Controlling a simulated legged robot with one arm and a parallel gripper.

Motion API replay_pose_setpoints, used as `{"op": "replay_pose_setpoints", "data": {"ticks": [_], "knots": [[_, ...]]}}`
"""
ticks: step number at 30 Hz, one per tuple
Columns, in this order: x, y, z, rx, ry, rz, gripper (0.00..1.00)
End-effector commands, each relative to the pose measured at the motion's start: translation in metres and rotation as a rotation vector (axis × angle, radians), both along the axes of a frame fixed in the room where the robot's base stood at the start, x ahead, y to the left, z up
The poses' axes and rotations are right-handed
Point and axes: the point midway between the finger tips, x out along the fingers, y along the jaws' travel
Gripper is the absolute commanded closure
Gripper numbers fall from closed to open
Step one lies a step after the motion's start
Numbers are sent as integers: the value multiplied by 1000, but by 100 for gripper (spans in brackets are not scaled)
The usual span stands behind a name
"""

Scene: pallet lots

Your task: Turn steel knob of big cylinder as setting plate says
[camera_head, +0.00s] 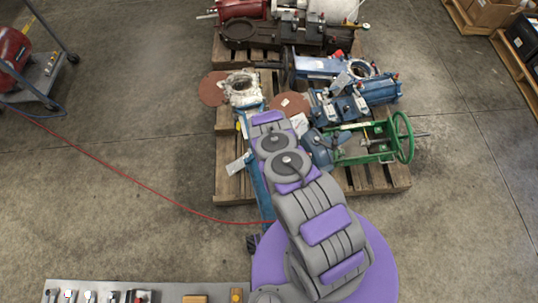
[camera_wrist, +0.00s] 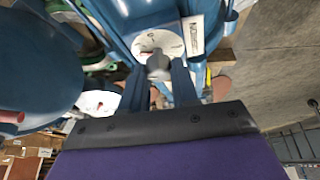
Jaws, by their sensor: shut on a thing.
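In the wrist view my gripper (camera_wrist: 159,74) has its two dark blue-grey fingers on either side of a small grey steel knob (camera_wrist: 158,66), shut on it. The knob sits in front of a round white dial (camera_wrist: 146,41) with small marks, too small to read. The dial is on a big blue cylinder body (camera_wrist: 118,20). A white printed plate (camera_wrist: 195,36) is just right of the dial; its text is not legible. In the head view my arm reaches over the pallet, and the gripper and knob cannot be made out.
A wooden pallet (camera_head: 235,187) carries blue machine parts and a green frame with a handwheel (camera_head: 403,137). A red hose (camera_head: 130,180) crosses the floor. A grey bench (camera_head: 165,291) with small items is at lower left. Another large blue part (camera_wrist: 35,65) is at left in the wrist view.

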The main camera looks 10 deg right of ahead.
Motion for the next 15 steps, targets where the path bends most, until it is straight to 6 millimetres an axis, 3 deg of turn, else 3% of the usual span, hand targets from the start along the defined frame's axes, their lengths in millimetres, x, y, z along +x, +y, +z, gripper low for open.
{"op": "replay_pose_setpoints", "data": {"ticks": [15], "knots": [[0,0,-1,-17,0,-215,100]]}}
